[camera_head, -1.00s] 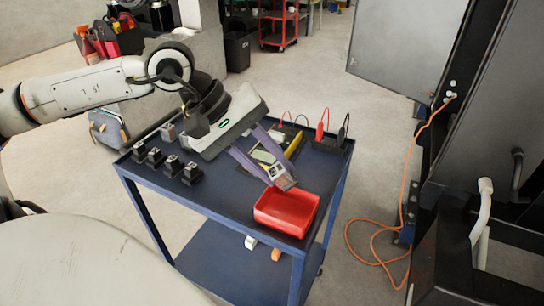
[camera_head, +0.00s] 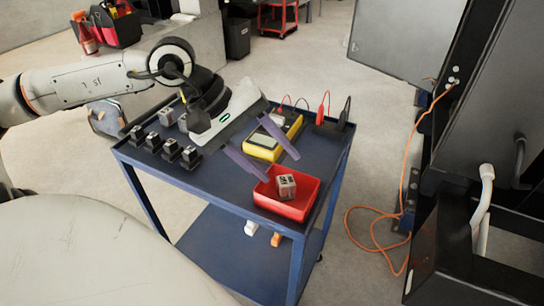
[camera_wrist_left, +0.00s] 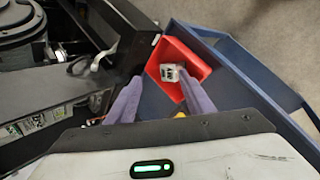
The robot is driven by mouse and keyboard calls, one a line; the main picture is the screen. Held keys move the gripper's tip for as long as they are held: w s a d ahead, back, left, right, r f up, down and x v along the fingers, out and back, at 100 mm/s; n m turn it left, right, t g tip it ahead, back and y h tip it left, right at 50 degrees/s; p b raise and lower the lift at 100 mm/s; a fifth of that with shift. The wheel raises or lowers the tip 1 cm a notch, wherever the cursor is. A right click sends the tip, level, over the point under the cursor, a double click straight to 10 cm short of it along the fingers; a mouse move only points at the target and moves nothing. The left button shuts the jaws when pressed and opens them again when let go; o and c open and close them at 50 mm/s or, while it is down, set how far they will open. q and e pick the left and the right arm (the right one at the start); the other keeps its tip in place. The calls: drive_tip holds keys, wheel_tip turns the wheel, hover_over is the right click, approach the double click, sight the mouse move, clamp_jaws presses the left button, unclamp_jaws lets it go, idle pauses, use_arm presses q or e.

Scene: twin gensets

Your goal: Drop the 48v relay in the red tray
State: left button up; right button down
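The red tray (camera_head: 277,203) sits at the front right corner of the blue cart top. A small grey relay (camera_head: 287,186) is inside the tray, and I cannot read its label. The tray (camera_wrist_left: 201,66) and the relay (camera_wrist_left: 170,73) also show in the left wrist view. My left gripper (camera_head: 281,168) is open, its purple fingers wide apart above and just behind the tray, with nothing between them. In the left wrist view the open fingers (camera_wrist_left: 160,100) point toward the tray. My right gripper is not in view.
The blue cart (camera_head: 215,186) also holds a yellow multimeter (camera_head: 262,147) behind the tray, with red and black probes at the back right. Several dark relays with sockets (camera_head: 171,149) stand at the left. An orange cable (camera_head: 376,236) lies on the floor by the dark cabinet at right.

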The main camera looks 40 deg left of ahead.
use_arm(q)
drive_tip(key=shift+r, duration=0.15)
drive_tip(key=v, duration=1)
drive_tip(key=shift+s+a, duration=0.1)
drive_tip(key=shift+s, duration=0.05)
